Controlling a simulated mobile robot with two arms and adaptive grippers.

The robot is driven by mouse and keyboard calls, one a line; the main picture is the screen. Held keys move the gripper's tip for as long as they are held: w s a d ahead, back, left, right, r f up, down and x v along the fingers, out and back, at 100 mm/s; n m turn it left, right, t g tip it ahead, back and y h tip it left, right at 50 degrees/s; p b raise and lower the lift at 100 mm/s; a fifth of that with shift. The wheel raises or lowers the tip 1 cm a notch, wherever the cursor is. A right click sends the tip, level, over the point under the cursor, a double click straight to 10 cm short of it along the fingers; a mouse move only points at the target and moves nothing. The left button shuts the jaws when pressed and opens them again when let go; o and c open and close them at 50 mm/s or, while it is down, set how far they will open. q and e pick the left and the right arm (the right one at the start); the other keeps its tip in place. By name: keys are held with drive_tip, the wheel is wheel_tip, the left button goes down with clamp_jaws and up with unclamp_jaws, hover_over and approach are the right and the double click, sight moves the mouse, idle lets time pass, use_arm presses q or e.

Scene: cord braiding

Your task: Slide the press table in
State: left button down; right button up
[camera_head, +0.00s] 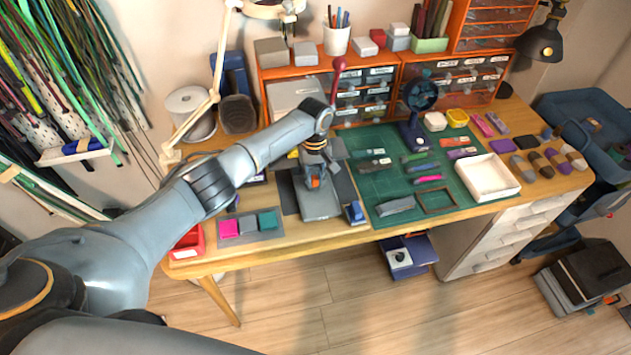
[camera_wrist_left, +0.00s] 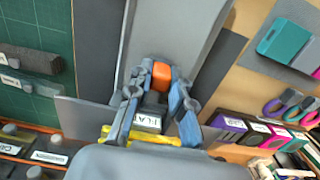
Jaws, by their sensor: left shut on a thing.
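The press table is a flat grey plate (camera_head: 320,206) on the workbench, left of the green mat. It runs away from the gripper as a long grey strip (camera_wrist_left: 170,35) in the left wrist view. My left gripper (camera_head: 314,180) is over the plate's far part. In the left wrist view my left gripper (camera_wrist_left: 155,100) is shut on a small dark handle with an orange end (camera_wrist_left: 161,73) and a partly hidden label. Part of the press (camera_head: 295,93) and a red-knobbed lever (camera_head: 339,64) show behind my arm. My right gripper is not in view.
The green mat (camera_head: 385,185) with cords, a white tray (camera_head: 487,178) and a small fan (camera_head: 418,100) lies to the right. A pad with coloured blocks (camera_head: 249,226) and a red bin (camera_head: 187,243) are at the left. Drawer units (camera_head: 375,90) stand behind.

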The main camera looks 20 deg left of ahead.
use_arm(q)
drive_tip(key=shift+w+r, duration=0.1)
drive_tip(key=shift+w, duration=0.05)
drive_tip(key=c, duration=1.2)
unclamp_jaws()
drive_tip(key=shift+a, duration=0.1)
